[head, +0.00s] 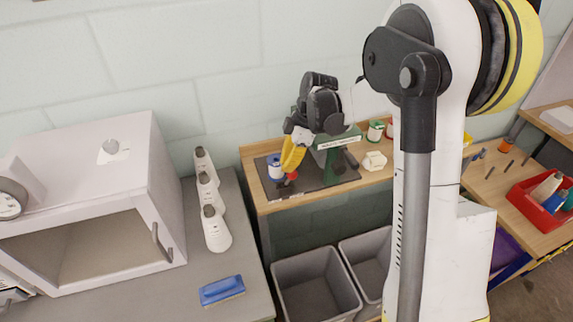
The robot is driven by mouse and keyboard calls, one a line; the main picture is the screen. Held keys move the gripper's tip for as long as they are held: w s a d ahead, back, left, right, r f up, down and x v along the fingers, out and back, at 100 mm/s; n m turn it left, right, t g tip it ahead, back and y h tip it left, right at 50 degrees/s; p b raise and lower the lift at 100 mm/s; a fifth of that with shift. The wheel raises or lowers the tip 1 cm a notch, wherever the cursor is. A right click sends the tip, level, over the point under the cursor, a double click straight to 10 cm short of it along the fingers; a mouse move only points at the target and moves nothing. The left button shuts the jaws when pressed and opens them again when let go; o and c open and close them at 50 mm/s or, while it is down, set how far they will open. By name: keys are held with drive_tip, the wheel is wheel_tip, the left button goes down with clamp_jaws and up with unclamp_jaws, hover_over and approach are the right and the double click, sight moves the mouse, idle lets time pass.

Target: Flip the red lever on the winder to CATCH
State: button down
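The winder (336,160) is a dark green machine with a lettered strip along its top. It stands on a dark mat on the wooden bench at the back. A small red knob (292,176), which looks like the end of the red lever, shows at its left side. The rest of the lever and any CATCH marking are hidden or too small to read. My gripper (291,165) points down, with its yellow fingers just above the red knob in the picture. I cannot tell whether they touch it, or whether the fingers are open or shut.
A blue-and-white spool (275,167) stands left of the knob. White and green spools (375,131) and a cream block (374,161) sit to the right. Grey bins (315,287) are below the bench. White bottles (213,228) and a blue brush (221,290) are on the left counter.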

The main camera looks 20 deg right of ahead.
drive_tip(key=v, duration=1.2)
drive_tip(key=s+a+m+t+h+b, duration=0.1)
drive_tip(key=s+a+m+t, duration=0.1)
drive_tip(key=s+m, duration=0.6)
drive_tip(key=s+a+m+t+h+b, duration=0.1)
drive_tip(key=s+m, duration=0.6)
drive_tip(key=s, duration=0.7)
drive_tip(key=a+t+h, duration=0.1)
drive_tip(key=a+t, duration=0.1)
drive_tip(key=t, duration=0.1)
drive_tip(key=shift+f+m, duration=0.3)
drive_tip(key=shift+m, duration=0.1)
